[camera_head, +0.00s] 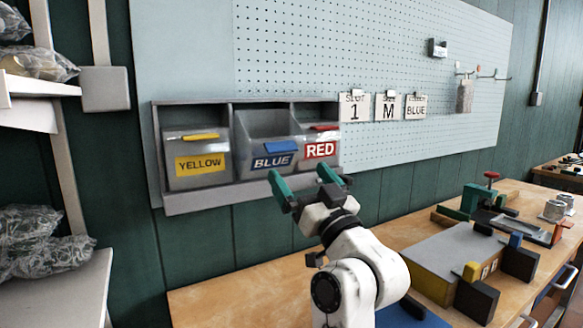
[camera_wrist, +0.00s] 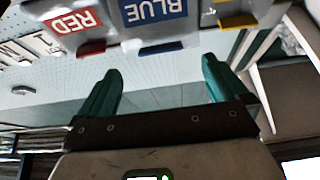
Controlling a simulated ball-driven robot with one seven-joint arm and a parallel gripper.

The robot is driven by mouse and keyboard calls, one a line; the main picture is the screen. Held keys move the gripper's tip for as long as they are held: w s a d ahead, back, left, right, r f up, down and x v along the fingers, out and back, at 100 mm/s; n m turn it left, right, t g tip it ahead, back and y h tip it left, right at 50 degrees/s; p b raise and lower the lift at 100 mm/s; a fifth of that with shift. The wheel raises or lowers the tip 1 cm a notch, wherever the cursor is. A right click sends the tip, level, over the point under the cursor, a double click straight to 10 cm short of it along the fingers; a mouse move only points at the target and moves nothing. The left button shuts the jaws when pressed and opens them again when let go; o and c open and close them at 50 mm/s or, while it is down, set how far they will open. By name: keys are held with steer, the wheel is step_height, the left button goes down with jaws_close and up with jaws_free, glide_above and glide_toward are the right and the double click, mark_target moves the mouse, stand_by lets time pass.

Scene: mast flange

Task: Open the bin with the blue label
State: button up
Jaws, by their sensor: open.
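The bin with the blue label (camera_head: 272,159) is the middle one of three in a grey wall rack. It is tipped forward, its top open and its empty-looking inside showing. Its blue handle (camera_head: 281,147) sits at the upper front edge. The label (camera_wrist: 154,10) and handle (camera_wrist: 163,49) also show in the wrist view, upside down. My gripper (camera_head: 300,178) is open and empty, in front of and slightly below the blue-labelled bin, apart from it. In the wrist view its green fingers (camera_wrist: 162,68) are spread, with the blue handle beyond the gap between them.
The yellow-labelled bin (camera_head: 199,163) at left and red-labelled bin (camera_head: 320,150) at right look shut. Cards (camera_head: 388,107) hang on the pegboard (camera_head: 420,60). A workbench (camera_head: 220,295) with tools and a grey-topped box (camera_head: 440,250) lies below right. Shelves stand at left.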

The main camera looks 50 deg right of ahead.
steer(key=shift+v, duration=1.6)
